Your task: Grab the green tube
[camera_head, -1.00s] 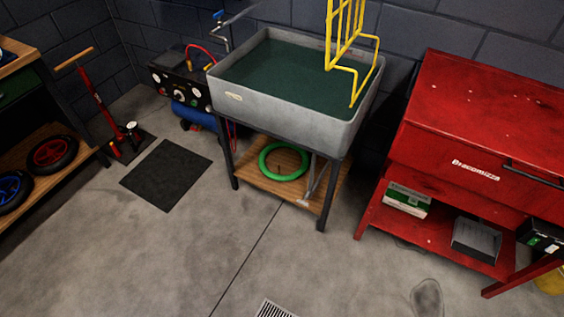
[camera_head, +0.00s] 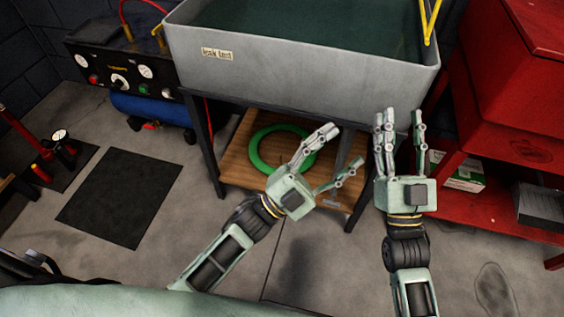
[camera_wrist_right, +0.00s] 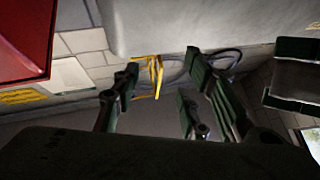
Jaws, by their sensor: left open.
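The green tube (camera_head: 262,160) is a ring lying flat on the wooden shelf (camera_head: 236,168) under the grey sink (camera_head: 290,62). My left gripper (camera_head: 345,153) is open and empty in front of the shelf, and its fingers cover part of the tube's right side in the head view. My right gripper (camera_head: 400,115) is open and empty, further right, in front of the sink's right end. In the right wrist view its fingers (camera_wrist_right: 175,90) are spread with nothing between them. The tube cannot be made out in the right wrist view.
The sink's dark legs (camera_head: 202,145) flank the shelf opening. A red cabinet (camera_head: 500,110) stands close on the right, with a box (camera_head: 460,172) on its shelf. A compressor (camera_head: 150,108) with gauges stands left. A black mat (camera_head: 118,198) lies on the floor.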

